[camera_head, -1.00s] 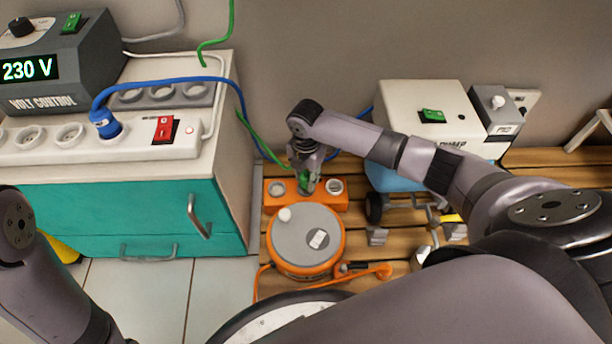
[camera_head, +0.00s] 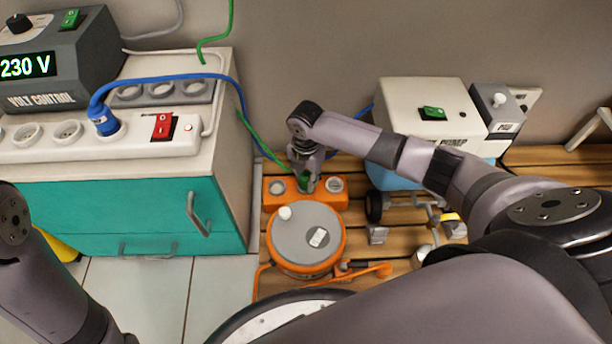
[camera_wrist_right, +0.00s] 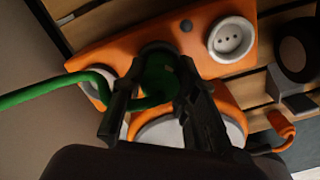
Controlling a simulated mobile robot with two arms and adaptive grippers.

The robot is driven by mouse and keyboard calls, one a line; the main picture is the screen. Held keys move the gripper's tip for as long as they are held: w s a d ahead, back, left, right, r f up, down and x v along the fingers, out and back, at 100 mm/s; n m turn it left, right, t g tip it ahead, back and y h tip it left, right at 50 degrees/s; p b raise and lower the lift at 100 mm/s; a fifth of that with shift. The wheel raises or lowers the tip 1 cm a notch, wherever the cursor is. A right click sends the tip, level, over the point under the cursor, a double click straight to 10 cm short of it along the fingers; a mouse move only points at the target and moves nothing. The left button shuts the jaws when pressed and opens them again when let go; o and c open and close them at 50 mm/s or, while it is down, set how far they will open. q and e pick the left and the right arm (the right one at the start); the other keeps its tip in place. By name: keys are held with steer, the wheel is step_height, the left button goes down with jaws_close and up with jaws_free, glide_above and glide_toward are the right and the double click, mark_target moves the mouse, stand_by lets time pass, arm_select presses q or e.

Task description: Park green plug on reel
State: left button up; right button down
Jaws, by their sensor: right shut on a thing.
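The green plug (camera_wrist_right: 160,75) is between the fingers of my right gripper (camera_wrist_right: 160,105), which is shut on it. In the head view the green plug (camera_head: 305,182) is at the middle of the orange reel's socket block, between two white sockets, with my right gripper (camera_head: 306,170) above it. Its green cable runs off to the left. The orange reel (camera_head: 306,268) has a grey round top and stands on the wooden slats. The plug's underside is hidden, so I cannot tell how deep it sits. My left arm shows at the left edge; its gripper is out of view.
A free reel socket (camera_wrist_right: 231,40) shows beside the plug. A teal cabinet (camera_head: 130,215) with a power strip (camera_head: 70,140) and a blue plug (camera_head: 104,122) stands left. A white pump unit (camera_head: 425,115) stands right. A blue cable passes near my right wrist.

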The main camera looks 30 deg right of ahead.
mark_target(306, 175)
steer(key=shift+f, duration=0.35)
steer(key=c, duration=1.2)
jaws_free()
steer(key=shift+r, duration=0.15)
step_height(306, 175, up, 12)
steer(key=shift+f, duration=0.1)
